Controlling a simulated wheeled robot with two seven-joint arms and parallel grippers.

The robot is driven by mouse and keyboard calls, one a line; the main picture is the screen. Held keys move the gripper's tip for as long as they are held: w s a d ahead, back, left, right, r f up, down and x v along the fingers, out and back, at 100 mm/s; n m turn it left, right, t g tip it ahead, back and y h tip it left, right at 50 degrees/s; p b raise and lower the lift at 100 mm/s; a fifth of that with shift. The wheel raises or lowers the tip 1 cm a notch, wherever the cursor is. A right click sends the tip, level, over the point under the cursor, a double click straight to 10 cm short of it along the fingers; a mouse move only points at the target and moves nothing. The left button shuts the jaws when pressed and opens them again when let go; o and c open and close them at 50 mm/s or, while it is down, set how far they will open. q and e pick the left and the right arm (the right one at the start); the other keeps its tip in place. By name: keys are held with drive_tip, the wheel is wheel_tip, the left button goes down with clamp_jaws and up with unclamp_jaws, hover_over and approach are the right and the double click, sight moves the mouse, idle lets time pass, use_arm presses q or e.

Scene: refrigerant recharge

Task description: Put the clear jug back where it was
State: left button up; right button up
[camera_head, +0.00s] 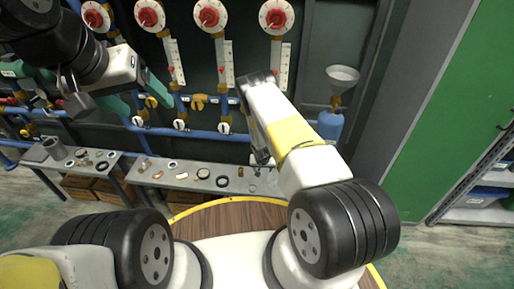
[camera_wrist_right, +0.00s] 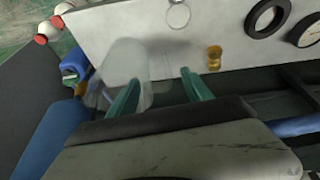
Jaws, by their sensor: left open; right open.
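The clear jug (camera_wrist_right: 124,62) is see-through and stands at the end of the grey bench in the right wrist view. My right gripper (camera_wrist_right: 160,92) is open. Its left green finger overlaps the jug in the picture, and its right finger is clear of it. I cannot tell whether the finger touches the jug. In the head view the jug's place is mostly hidden behind my right arm. My left gripper (camera_head: 138,98) is open and empty, raised in front of the pipes at the upper left.
The grey bench (camera_head: 215,185) holds several small rings and brass fittings. Red-knobbed gauges (camera_head: 211,15) and blue pipes line the wall behind. A round wooden table (camera_head: 235,217) is close in front.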

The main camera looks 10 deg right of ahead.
drive_tip(key=s+r+y, duration=0.1)
drive_tip(key=s+r, duration=0.2)
drive_tip(key=r, duration=1.2)
drive_tip(key=s+a+r, duration=0.1)
drive_tip(key=s+r, duration=0.1)
drive_tip(key=r, duration=1.3)
drive_tip(key=s+r+y, duration=0.1)
drive_tip(key=s+r, duration=0.2)
drive_tip(key=r, duration=1.2)
drive_tip(key=s+r+n+t, duration=0.1)
drive_tip(key=s+r, duration=1.1)
drive_tip(key=r, duration=0.2)
drive_tip(key=s+r+n, duration=0.1)
drive_tip(key=s+r, duration=0.1)
drive_tip(key=s, duration=0.5)
drive_tip(key=s+r+y, duration=0.1)
drive_tip(key=s+r, duration=0.2)
drive_tip(key=s, duration=0.5)
drive_tip(key=shift+a+n+t, duration=0.25)
drive_tip(key=shift+n+t, duration=0.15)
drive_tip(key=shift+r, duration=0.1)
